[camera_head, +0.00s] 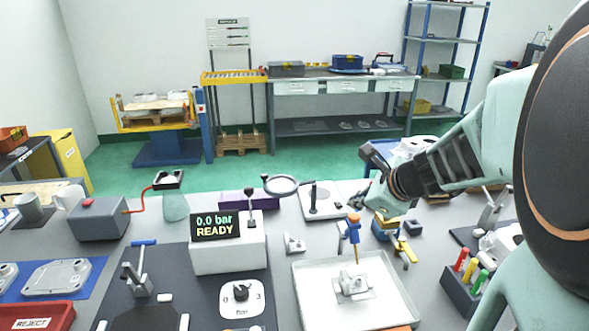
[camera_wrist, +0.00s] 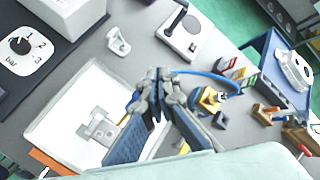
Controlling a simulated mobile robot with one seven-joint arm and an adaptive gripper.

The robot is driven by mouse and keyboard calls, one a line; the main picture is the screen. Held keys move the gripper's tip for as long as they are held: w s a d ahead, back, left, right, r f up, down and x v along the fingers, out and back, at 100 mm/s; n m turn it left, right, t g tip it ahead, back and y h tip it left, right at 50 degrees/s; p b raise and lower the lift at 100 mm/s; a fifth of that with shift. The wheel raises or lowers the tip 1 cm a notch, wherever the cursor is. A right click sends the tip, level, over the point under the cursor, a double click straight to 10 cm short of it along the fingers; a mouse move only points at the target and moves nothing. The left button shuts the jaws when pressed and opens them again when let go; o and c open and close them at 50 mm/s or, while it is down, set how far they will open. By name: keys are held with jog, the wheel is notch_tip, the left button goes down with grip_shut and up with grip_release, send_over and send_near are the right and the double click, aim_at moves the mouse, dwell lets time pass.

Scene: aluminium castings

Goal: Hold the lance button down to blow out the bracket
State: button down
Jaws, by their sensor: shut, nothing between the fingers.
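The bracket (camera_head: 352,286) is a pale casting lying in a white tray (camera_head: 304,297); it also shows in the wrist view (camera_wrist: 98,129). The lance (camera_head: 354,229), blue with an orange top and a yellow nozzle, stands upright over the bracket. I cannot tell whether its tip touches. In the wrist view my gripper (camera_wrist: 157,82) is shut and empty, beside the tray's right side as seen there. It hides part of the view, and I cannot make out the lance clearly there. In the head view my wrist is behind and right of the lance, apart from it; the fingertips are unclear.
A white box with a display (camera_head: 215,226) reads 0.0 bar, READY. A bar dial (camera_head: 240,294) stands in front of it. Yellow clamps (camera_head: 396,238) and a holder with coloured handles (camera_head: 461,290) are right of the tray. A ring on a stand (camera_head: 281,186) is behind.

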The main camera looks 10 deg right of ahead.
aim_at(355, 218)
jog(key=shift+r+p, duration=1.8)
jog(key=shift+r, duration=0.45)
jog(key=shift+f, duration=0.1)
